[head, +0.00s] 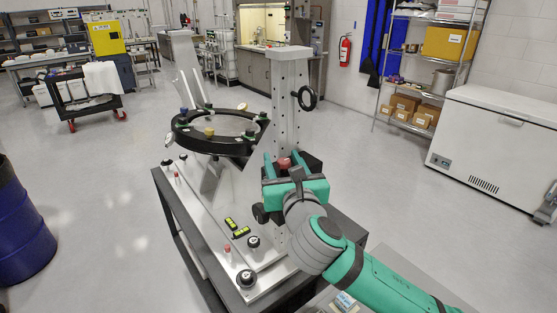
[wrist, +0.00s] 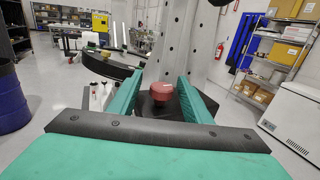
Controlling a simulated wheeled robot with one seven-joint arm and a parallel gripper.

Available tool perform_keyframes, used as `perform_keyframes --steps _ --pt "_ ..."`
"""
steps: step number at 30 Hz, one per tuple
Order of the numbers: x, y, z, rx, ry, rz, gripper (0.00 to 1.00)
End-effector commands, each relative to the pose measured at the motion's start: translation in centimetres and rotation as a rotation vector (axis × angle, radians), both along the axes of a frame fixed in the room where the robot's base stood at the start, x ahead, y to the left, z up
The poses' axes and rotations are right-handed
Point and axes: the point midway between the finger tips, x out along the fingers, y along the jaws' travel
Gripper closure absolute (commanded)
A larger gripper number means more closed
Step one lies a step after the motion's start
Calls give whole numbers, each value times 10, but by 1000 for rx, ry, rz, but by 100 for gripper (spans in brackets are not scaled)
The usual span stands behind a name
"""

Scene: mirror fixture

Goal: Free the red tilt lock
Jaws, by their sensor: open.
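The red tilt lock (wrist: 161,91) is a round red knob on a dark block on the upright grey column. In the wrist view it sits between the two green fingers of my gripper (wrist: 158,92). A gap shows on each side of it, with the left finger nearer. In the head view the red knob (head: 284,162) shows between the fingers of my gripper (head: 284,160), partly hidden by the gripper. The jaws are open around the knob, and I see no clear contact. The black ring mirror mount (head: 184,143) is left of the column, tilted nearly flat.
The fixture stands on a dark cart (head: 165,190). A black handwheel (head: 307,97) sticks out from the column (head: 289,90) above my gripper. Black knobs (head: 246,278) and small red knobs (head: 227,248) are on the base plate. A blue drum (head: 22,215) stands at far left; open floor lies between.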

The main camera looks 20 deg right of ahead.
Motion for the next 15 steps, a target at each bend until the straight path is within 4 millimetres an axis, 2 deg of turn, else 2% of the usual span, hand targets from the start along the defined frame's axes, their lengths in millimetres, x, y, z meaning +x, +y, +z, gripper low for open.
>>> perform_keyframes --steps 3,8,9,15 --pt "-1 -4 0 0 0 -5 55" --pt "-3 -9 0 1 1 -13 94" --pt "-3 -9 0 1 1 -13 96" --pt "-1 -6 0 1 1 -10 96"
